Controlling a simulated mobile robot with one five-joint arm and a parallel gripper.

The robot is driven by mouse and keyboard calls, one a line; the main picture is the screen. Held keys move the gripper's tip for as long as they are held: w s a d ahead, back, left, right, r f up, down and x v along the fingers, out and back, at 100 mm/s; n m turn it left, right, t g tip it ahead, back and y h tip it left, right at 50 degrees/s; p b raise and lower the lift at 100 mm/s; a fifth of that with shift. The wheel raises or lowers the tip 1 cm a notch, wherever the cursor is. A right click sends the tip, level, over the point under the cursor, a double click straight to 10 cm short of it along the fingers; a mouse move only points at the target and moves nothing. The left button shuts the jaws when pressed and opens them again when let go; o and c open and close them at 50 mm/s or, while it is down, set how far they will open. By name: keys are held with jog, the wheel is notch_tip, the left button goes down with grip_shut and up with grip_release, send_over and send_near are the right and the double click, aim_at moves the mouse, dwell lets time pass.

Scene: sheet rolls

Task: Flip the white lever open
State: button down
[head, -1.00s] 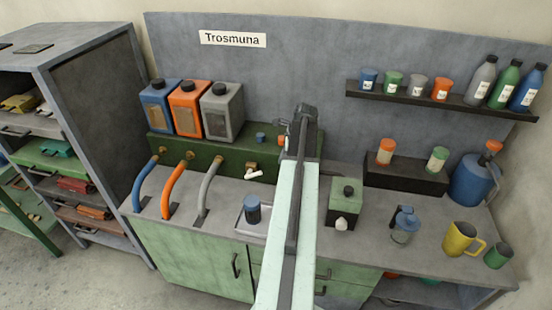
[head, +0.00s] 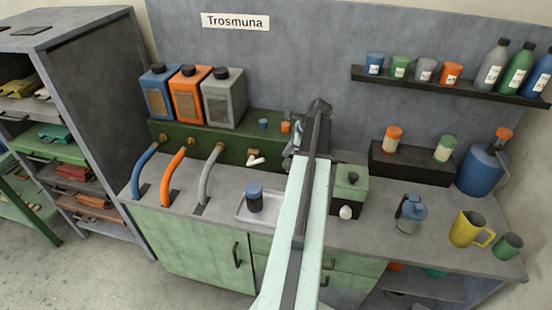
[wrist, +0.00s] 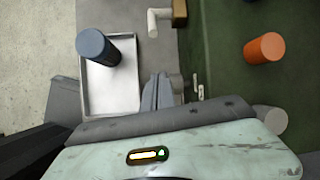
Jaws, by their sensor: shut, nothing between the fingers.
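The white lever (head: 255,161) sits on a brass tap (head: 252,153) on the front of the green block, above the tray. In the wrist view the white lever (wrist: 153,22) is an L-shaped piece beside the brass body (wrist: 179,12), near the top. My gripper (wrist: 158,85) is shut and empty, below the lever in that view and apart from it. In the head view my arm hides most of the gripper, to the right of the tap.
Hoses (head: 210,172) curve down at the left. An orange knob (head: 285,127) is on the green block (head: 232,147). A green box (head: 351,184) stands right of my arm.

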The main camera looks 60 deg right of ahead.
jog(key=d+b+x, duration=0.1)
jog(key=b+x, duration=0.8)
jog(key=x, duration=0.1)
jog(key=w+a+r+p, duration=0.1)
jog(key=p, duration=0.1)
jog(key=w+a+r+p, duration=0.1)
jog(key=r+p, duration=0.1)
jog(key=shift+w+a+r, duration=0.1)
jog(key=shift+a, duration=0.2)
